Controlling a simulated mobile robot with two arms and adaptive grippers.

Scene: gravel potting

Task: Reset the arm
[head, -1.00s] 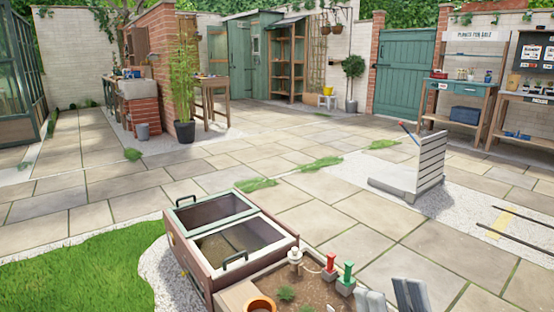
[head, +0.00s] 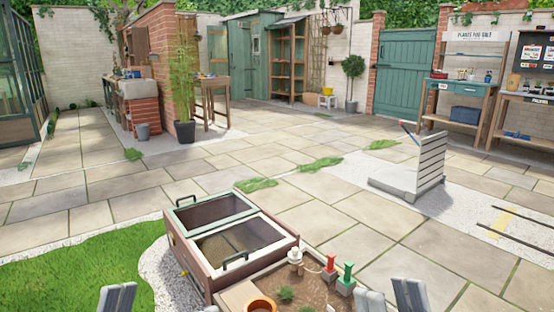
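My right gripper (head: 388,296) shows at the bottom edge, right of the planter box. Its two grey fingers stand apart with an empty gap between them, so it is open. My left gripper (head: 117,297) shows at the bottom left, over the edge of the grass and gravel. Only its fingertips are in view, and they look slightly apart with nothing between them. The rest of both arms is out of view.
A cold frame (head: 178,240) with glazed lids stands front centre. Beside it is a soil-filled planter (head: 322,289) with a terracotta pot (head: 262,304) and red and green taps. A slatted stand (head: 430,161) stands at right.

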